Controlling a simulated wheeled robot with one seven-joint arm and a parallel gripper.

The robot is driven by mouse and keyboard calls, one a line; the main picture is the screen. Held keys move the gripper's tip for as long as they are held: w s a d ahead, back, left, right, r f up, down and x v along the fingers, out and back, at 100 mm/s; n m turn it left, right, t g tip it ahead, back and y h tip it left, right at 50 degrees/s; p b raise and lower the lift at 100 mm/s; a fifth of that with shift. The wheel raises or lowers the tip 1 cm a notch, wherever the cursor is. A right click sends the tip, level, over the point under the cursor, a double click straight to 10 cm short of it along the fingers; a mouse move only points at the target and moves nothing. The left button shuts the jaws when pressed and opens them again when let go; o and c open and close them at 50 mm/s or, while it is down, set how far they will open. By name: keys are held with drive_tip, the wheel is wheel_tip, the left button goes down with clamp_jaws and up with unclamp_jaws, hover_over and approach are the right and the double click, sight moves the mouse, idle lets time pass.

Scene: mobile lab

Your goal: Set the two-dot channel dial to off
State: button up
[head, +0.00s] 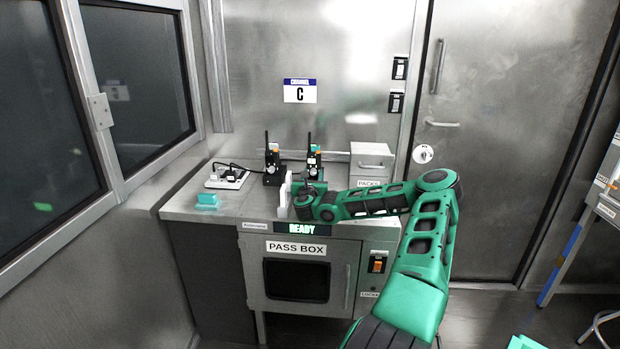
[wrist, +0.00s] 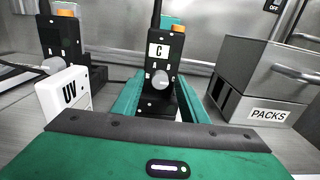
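Two black radios stand at the back of the counter. The right radio (head: 313,162) is centred in the wrist view (wrist: 158,103), with a "C" label, small letters and a round grey dial (wrist: 160,81). The left radio (head: 273,163) has a similar dial (wrist: 53,65) and is at the left of the wrist view. I cannot clearly read dots on either radio. My gripper (wrist: 162,88) is open, its green fingers showing either side of the right radio's lower part. I cannot tell whether they touch it. In the head view my arm partly hides that radio's base.
A white "UV" block (wrist: 65,96) is close at the left of my gripper. A "PACKS" drawer box (head: 371,165) stands to the right. A cabled white device (head: 227,178) and teal block (head: 207,201) are on the left counter. A wall sign (head: 300,91) reads "C".

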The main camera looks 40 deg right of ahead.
drive_tip(key=shift+c, duration=0.5)
clamp_jaws()
drive_tip(key=shift+n, duration=0.5)
drive_tip(key=n, duration=0.3)
drive_tip(key=shift+w+a+n, duration=0.1)
drive_tip(key=shift+n, duration=2.5)
drive_tip(key=shift+o, duration=0.5)
unclamp_jaws()
